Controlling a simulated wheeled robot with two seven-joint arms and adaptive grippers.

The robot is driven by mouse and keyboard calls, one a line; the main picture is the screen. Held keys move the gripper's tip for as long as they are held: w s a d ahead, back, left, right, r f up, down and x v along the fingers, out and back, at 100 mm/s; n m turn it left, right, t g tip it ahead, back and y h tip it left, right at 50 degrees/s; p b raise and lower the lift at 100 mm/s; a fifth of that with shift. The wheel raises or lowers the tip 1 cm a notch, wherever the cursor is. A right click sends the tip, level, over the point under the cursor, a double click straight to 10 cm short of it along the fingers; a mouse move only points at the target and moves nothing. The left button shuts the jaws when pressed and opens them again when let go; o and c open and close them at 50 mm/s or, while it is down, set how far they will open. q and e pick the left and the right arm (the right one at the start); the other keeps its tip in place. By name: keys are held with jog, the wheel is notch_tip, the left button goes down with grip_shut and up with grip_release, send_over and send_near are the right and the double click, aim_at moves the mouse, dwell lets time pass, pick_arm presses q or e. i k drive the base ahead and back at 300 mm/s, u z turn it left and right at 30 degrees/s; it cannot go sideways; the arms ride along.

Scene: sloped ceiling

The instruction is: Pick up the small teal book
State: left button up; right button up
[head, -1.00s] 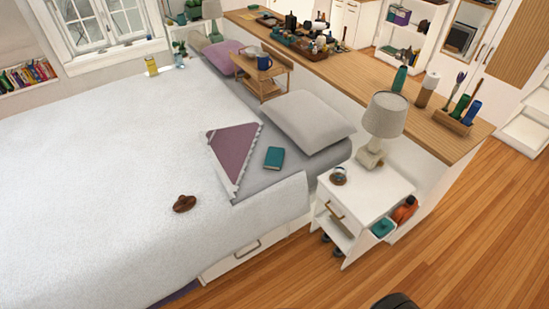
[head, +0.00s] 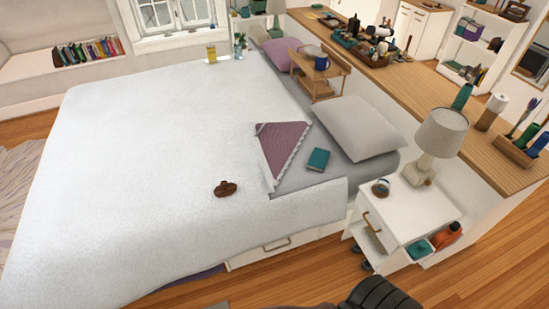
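The small teal book (head: 318,159) lies flat on the grey sheet (head: 300,180) near the head end of the bed. It is just right of a folded-back purple corner (head: 283,146) of the cover and left of a light grey pillow (head: 356,127). Nothing touches or covers the book from above. Neither gripper can be made out. A dark ribbed part, apparently of my own arm, shows at the bottom edge, well short of the book.
A white nightstand (head: 402,212) with a lamp (head: 436,142) stands right of the bed. A brown hat-like object (head: 225,188) lies on the white cover (head: 160,170). A wooden bed tray (head: 318,80) with a blue mug (head: 321,63) stands farther back. Wood floor (head: 330,272) is open in front.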

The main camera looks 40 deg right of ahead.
aim_at(318, 160)
jog(key=u, duration=1.35)
jog(key=k, duration=1.45)
jog(key=z, duration=1.55)
